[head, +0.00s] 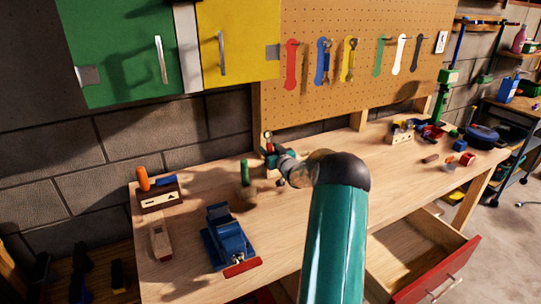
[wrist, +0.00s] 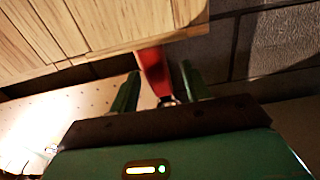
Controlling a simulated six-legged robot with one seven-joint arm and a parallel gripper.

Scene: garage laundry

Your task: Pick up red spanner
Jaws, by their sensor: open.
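The red spanner (wrist: 153,70) shows in the wrist view as a red handle with a metal end, between the two green fingers of my gripper (wrist: 159,70). The fingers are apart, one on each side of it, with a visible gap on the right. In the head view my gripper (head: 269,155) is low over the back of the workbench, below the pegboard. A small bit of the red spanner (head: 268,147) shows there; the rest is hidden by my gripper. A red spanner outline (head: 291,63) on the pegboard holds no tool.
The workbench (head: 190,235) bears a blue vise (head: 228,240), a wooden plane (head: 160,240) and a small wooden box (head: 158,197) at left. Blue and yellow spanners hang on the pegboard (head: 335,95). A drawer (head: 410,250) stands open at the front right.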

